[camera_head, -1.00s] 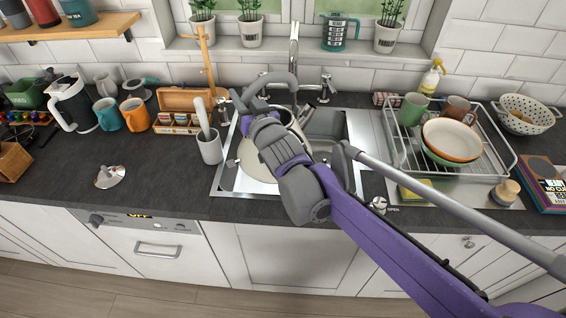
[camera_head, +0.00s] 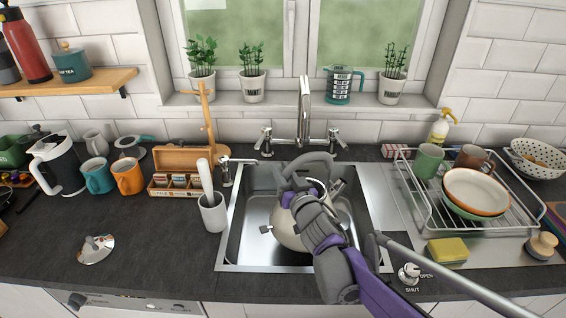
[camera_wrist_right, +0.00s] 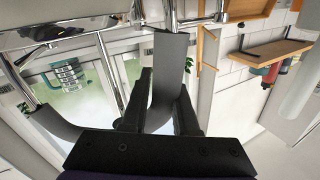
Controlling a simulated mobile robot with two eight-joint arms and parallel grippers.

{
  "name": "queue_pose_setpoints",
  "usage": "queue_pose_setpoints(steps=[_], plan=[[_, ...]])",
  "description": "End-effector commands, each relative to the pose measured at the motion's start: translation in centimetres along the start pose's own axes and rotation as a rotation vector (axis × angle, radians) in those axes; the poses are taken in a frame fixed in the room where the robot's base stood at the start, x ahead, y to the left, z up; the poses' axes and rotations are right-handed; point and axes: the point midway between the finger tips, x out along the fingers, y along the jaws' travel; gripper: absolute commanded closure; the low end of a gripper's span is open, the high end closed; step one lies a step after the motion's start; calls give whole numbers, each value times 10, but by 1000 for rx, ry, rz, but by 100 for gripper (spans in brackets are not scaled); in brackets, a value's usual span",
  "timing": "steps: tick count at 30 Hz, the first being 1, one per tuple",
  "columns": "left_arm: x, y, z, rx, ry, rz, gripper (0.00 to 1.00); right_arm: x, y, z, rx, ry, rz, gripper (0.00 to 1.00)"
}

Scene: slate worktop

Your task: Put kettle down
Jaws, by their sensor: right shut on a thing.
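The cream kettle (camera_head: 288,232) with a grey arched handle (camera_head: 303,160) is in the sink basin area, under the tap. My purple right arm reaches over it from the lower right and covers much of its body. My right gripper (camera_head: 291,180) is shut on the kettle's handle. The grey handle also shows between the fingers in the right wrist view (camera_wrist_right: 170,75). I cannot tell whether the kettle's base touches the sink floor. My left gripper is not in view.
The steel sink (camera_head: 236,250) surrounds the kettle, with the tap (camera_head: 304,105) behind. A dish rack (camera_head: 432,222) with bowls stands right. A utensil pot (camera_head: 213,213) stands close left. A metal lid (camera_head: 96,249) lies on the worktop (camera_head: 150,255), with clear room around it.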

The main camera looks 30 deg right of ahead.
Motion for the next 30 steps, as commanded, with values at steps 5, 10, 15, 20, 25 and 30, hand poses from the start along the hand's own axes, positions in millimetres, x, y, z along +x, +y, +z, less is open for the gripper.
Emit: queue_pose_setpoints(steps=[5,10,15,20,25,30], plan=[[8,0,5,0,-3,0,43,0,7,37,-3,1,-3,100],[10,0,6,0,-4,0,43,0,10,54,-3,1,-2,100],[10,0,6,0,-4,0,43,3,11,57,-4,1,-3,100],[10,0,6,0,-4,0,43,20,11,57,-2,1,-3,100],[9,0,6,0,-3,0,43,35,11,56,-3,2,-2,100],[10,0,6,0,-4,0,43,40,12,62,-3,2,-2,100]])
